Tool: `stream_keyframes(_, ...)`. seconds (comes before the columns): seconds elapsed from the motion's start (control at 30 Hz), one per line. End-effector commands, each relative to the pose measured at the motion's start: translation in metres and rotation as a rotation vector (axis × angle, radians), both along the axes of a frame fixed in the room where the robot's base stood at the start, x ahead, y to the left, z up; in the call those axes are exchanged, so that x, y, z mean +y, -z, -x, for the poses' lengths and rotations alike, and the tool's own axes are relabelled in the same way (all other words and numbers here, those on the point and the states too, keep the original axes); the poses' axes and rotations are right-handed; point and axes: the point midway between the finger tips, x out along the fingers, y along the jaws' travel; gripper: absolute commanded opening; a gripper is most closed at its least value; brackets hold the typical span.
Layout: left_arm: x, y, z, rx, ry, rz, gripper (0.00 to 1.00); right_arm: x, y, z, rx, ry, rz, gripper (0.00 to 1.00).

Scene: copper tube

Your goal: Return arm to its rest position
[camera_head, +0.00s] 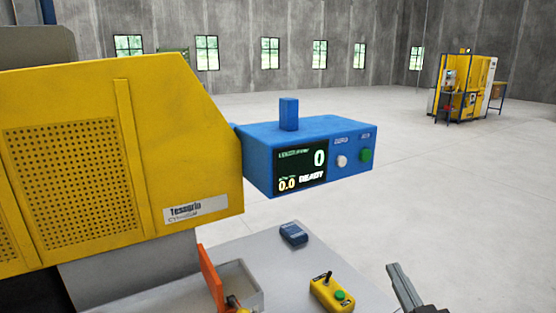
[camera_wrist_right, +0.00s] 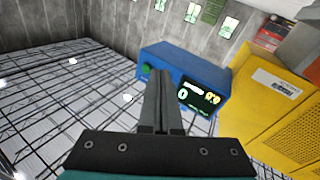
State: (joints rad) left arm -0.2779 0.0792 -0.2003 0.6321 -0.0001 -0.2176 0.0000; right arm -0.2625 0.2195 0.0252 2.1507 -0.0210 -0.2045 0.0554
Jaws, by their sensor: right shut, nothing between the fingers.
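My right gripper (camera_head: 405,288) shows at the lower right of the head view, to the right of the table and apart from everything there. In the right wrist view my right gripper (camera_wrist_right: 162,80) has its two fingers together with nothing between them. Beyond the fingers in that view is the blue control box (camera_wrist_right: 210,72) with its lit display. In the head view the blue control box (camera_head: 256,160) is attached beside the yellow machine, and its display reads 0, 0.0 and READY. My left gripper is not in view.
The yellow machine (camera_head: 180,120) fills the left. On the grey table (camera_head: 285,265) are a yellow box with a green button (camera_head: 331,294), a small dark blue device (camera_head: 293,234) and a grey tray (camera_head: 240,275) with an orange part (camera_head: 210,277). Open floor lies to the right.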

Motion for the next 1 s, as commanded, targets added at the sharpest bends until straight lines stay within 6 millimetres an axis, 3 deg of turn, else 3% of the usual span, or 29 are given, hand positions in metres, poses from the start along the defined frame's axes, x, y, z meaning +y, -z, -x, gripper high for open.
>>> stream_keyframes(0.17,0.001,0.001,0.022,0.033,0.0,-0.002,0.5,0.012,0.067,0.028,0.334,0.026,-0.016,0.0)
stream_keyframes(0.4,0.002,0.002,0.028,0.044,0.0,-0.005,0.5,0.03,0.144,0.098,0.779,0.044,-0.017,0.0)
stream_keyframes(0.6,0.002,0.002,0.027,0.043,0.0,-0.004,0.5,0.041,0.179,0.164,1.082,0.044,-0.008,0.0)
stream_keyframes(0.87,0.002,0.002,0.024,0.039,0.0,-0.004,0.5,0.051,0.197,0.239,1.376,0.033,0.01,0.0)
stream_keyframes(1.0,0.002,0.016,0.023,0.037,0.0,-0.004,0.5,0.052,0.245,0.231,1.393,0.035,0.014,0.0)
